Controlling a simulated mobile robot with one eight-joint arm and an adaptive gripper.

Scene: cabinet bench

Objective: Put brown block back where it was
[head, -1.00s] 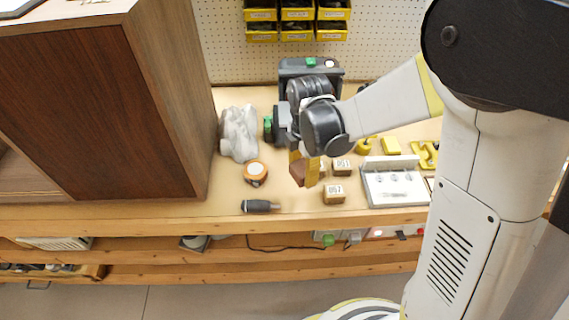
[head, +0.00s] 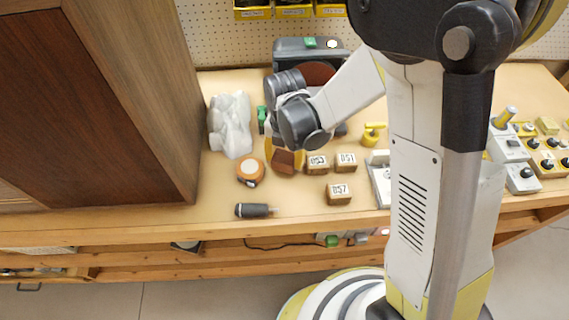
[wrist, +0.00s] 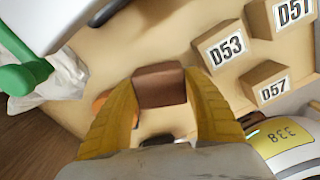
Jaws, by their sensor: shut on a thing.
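My gripper (head: 285,162) is shut on a plain brown block (head: 283,160), between its yellow fingers, over the bench just left of the labelled blocks. In the wrist view, the brown block (wrist: 160,85) sits between the two yellow fingertips (wrist: 161,100). Whether its underside touches the bench is unclear. A wooden block labelled D53 (head: 317,164) is just right of the held block, also seen in the wrist view (wrist: 222,52). A block labelled D51 (head: 345,162) stands further right, and one labelled D57 (head: 338,194) is nearer the front edge.
A crumpled translucent bag (head: 229,125) lies beside the tall brown cabinet (head: 95,100). A dark machine (head: 310,52) stands behind. Bare bench lies along the front edge.

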